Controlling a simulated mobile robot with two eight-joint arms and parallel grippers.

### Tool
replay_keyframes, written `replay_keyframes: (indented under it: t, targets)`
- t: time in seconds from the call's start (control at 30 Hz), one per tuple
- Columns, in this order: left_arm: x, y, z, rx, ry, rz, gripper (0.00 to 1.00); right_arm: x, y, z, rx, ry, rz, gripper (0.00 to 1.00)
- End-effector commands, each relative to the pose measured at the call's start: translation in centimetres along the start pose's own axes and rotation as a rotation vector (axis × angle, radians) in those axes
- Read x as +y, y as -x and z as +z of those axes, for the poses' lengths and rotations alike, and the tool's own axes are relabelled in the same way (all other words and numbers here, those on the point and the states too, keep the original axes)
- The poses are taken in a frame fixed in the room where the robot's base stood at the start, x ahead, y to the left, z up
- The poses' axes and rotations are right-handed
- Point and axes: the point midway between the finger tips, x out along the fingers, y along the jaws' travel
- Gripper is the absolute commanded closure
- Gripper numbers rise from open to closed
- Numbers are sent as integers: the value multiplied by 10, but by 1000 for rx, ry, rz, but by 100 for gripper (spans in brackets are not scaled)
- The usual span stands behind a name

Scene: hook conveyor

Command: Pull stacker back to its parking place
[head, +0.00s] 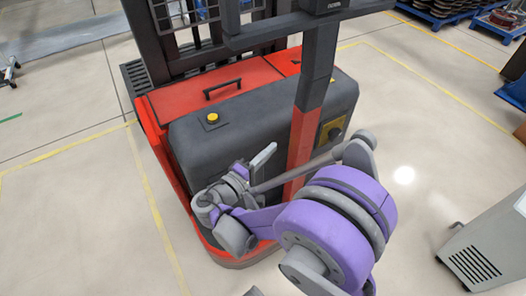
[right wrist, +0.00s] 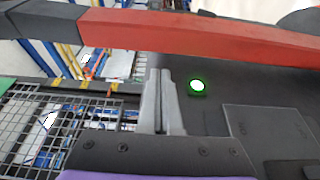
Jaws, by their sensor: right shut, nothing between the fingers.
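The stacker (head: 265,115), red with a dark grey hood, fills the middle of the head view. Its upright tiller (head: 305,135), red below and dark above, rises to a dark handle (head: 290,30). In the right wrist view the red and dark tiller bar (right wrist: 210,33) crosses the top. My right gripper (head: 263,156) is shut and empty, just left of the tiller's lower part and over the hood. Its grey fingers (right wrist: 163,100) lie together below the bar, apart from it in the picture. My left gripper is not in view. Yellow floor lines (head: 155,205) run around the stacker.
A yellow button (head: 212,117) and a black grip (head: 222,88) are on the stacker. A green-lit button (right wrist: 198,87) shows beside my fingers. A grey cabinet (head: 490,245) stands at lower right. Blue pallets (head: 440,10) lie at the back right.

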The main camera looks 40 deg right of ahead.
Motion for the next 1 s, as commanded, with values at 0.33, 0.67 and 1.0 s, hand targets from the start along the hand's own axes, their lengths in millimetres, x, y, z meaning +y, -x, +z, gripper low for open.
replay_keyframes:
  t: [0.33, 0.67, 1.0]
  targets:
    - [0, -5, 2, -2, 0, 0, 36, -1, -59, 1, -3, 1, -1, 100]
    - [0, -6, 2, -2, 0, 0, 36, -1, -71, 0, 0, 1, -2, 100]
    - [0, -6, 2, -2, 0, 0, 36, -1, -73, 0, 0, 1, -2, 100]
